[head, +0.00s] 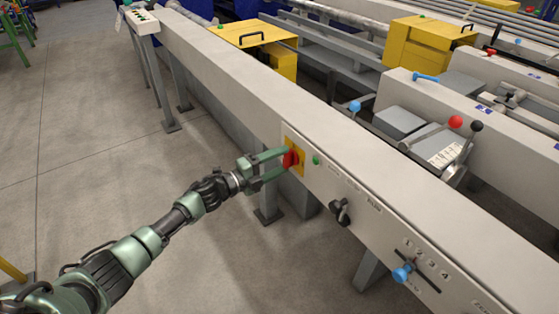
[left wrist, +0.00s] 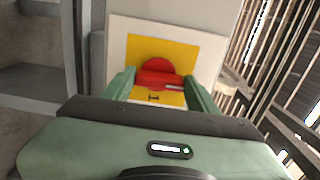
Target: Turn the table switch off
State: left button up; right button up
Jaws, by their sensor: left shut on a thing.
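The table switch is a red rotary knob (head: 289,159) on a yellow plate (head: 299,166), set in the side of the long white runout table (head: 225,75). It also shows in the left wrist view as a red knob (left wrist: 158,72) on a yellow plate (left wrist: 197,55). My left gripper (head: 284,163) reaches in from the left and is shut on the red knob. In the left wrist view its green fingers (left wrist: 160,88) stand on both sides of the knob's red grip bar. Part of the knob is hidden by the fingers. My right gripper is not in view.
A green button (head: 316,160) sits just right of the switch. A black knob (head: 340,208) and a blue-handled slider (head: 402,273) are farther along the panel. Levers with red and black balls (head: 456,122) stand behind.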

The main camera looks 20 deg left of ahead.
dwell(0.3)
pick_arm(q)
jog(key=o, duration=1.4)
jog(key=shift+a, duration=0.1)
jog(key=shift+c, duration=0.2)
jog(key=shift+s+a, duration=0.2)
jog(key=shift+s, duration=0.1)
jog(key=v, duration=0.7)
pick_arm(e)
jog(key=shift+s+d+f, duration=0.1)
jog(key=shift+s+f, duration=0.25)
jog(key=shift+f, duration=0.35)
